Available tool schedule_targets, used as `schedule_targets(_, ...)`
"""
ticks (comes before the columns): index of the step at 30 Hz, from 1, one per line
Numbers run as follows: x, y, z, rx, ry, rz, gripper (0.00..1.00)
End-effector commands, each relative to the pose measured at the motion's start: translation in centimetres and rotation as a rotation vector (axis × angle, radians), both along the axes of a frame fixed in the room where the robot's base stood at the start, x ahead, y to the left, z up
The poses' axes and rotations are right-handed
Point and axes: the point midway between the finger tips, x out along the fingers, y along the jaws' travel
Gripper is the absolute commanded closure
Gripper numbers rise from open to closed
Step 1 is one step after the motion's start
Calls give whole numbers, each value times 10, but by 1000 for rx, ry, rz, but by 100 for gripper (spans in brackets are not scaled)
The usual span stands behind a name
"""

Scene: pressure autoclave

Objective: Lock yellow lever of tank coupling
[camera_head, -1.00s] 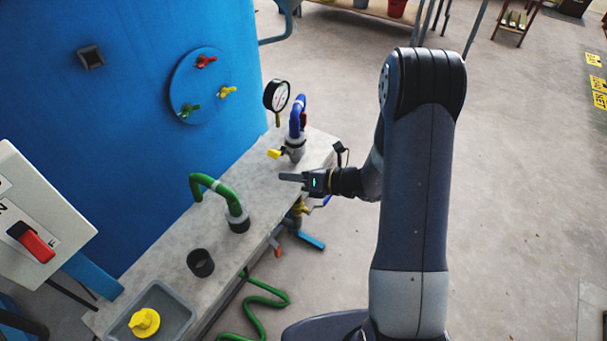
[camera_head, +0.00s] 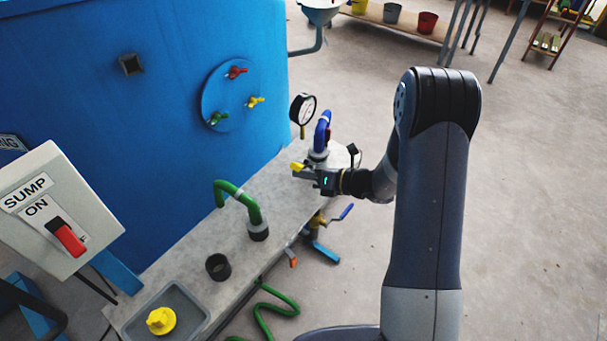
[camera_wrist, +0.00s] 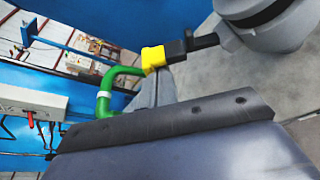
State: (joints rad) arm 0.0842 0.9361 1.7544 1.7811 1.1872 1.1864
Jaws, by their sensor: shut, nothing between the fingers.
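The tank coupling (camera_head: 318,155) is a grey fitting under a blue hose at the far end of the bench. Its yellow lever (camera_head: 297,166) sticks out sideways to the left. In the wrist view the yellow tip of the lever (camera_wrist: 153,58) sits on a dark stem running to the grey coupling (camera_wrist: 265,25). My gripper (camera_head: 306,175) is shut and empty, just below the lever in the head view.
A pressure gauge (camera_head: 303,108) stands behind the coupling. The blue tank (camera_head: 150,150) walls the left. Open floor lies right.

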Motion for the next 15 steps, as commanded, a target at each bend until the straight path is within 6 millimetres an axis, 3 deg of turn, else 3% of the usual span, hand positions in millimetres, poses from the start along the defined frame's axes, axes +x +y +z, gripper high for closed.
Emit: schedule_targets(15, 6, -5, 13, 102, 129, -2, 100)
